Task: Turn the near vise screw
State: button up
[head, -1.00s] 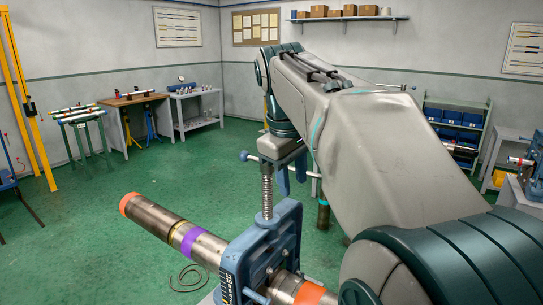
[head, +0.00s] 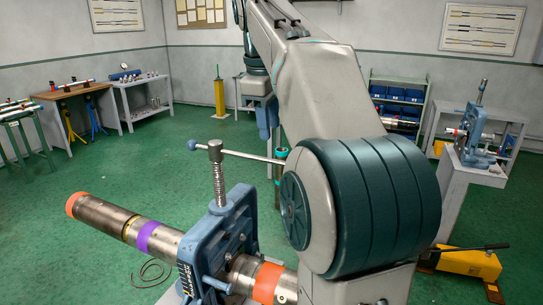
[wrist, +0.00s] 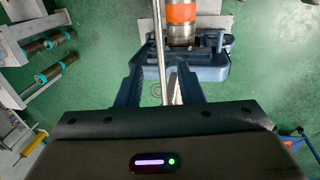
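The near vise (head: 216,243) is a blue frame clamped around a steel pipe (head: 104,216) with orange and purple bands. Its threaded screw (head: 218,178) stands upright on top. A thin silver handle bar (head: 252,157) with a blue ball end crosses the screw head, its right end passing toward my arm. In the wrist view the vise (wrist: 215,70) lies below my gripper (wrist: 160,76). Its dark fingers are spread apart, and the bar (wrist: 159,40) runs through the gap between them in the picture. I cannot tell contact.
A second blue vise (head: 474,135) stands on a grey pedestal at the right. A yellow pump unit (head: 470,263) lies on the floor there. Blue-bin shelves (head: 398,95) and workbenches (head: 75,93) line the walls.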

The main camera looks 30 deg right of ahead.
aim_at(273, 160)
jog(key=f, duration=0.5)
jog(key=w+d+f, duration=0.1)
jog(key=f, duration=0.1)
jog(key=shift+f+b, duration=0.2)
jog(key=shift+b, duration=0.1)
grip_shut()
